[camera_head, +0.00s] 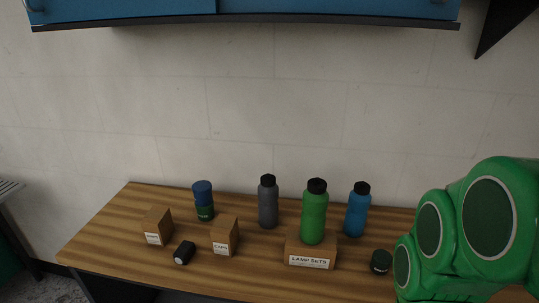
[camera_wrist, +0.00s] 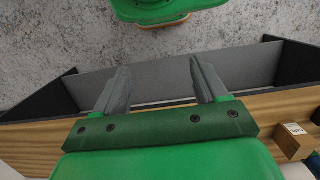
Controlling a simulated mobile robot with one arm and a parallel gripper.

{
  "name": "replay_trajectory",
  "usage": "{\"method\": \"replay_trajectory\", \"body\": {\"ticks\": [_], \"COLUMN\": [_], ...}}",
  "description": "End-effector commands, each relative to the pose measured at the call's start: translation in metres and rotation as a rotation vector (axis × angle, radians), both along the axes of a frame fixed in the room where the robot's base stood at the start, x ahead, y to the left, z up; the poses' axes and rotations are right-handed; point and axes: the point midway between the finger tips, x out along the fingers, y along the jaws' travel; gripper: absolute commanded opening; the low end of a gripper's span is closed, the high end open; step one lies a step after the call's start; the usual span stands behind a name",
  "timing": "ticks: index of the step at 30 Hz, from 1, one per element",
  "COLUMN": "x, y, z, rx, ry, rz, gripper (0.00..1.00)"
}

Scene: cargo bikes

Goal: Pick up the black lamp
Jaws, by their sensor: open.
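A small black lamp (camera_head: 184,253) with a pale end lies tilted on the wooden table's left half, between two labelled wooden blocks. Another small dark cylinder, greenish black (camera_head: 381,261), stands at the right, close beside my green arm. Its pale label is too small to read. My gripper (camera_wrist: 161,82) shows in the wrist view with its two grey fingers apart and nothing between them. It is over the table's edge, and neither dark cylinder shows in that view. In the head view my arm fills the right side and the fingers are not visible.
On the table (camera_head: 110,235) stand a left wooden block (camera_head: 158,226), a middle block (camera_head: 224,236), a blue-and-green container (camera_head: 203,201), grey bottle (camera_head: 268,202) and blue bottle (camera_head: 357,209). A blue cabinet (camera_head: 250,8) hangs above.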

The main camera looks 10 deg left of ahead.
Motion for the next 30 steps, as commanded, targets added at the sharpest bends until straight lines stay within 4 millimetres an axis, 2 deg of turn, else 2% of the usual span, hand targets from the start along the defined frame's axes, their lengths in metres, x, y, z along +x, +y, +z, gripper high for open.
{"method": "replay_trajectory", "body": {"ticks": [5, 14, 23, 30], "x": [0.014, 0.082, 0.151, 0.201], "y": [0.004, 0.029, 0.071, 0.116], "z": [0.003, 0.017, 0.023, 0.022], "rx": [-0.004, -0.024, -0.041, -0.048], "ry": [-0.002, -0.032, -0.062, -0.087], "rz": [-0.004, -0.042, -0.073, -0.095], "gripper": [0.72, 0.72, 0.72, 0.72]}}
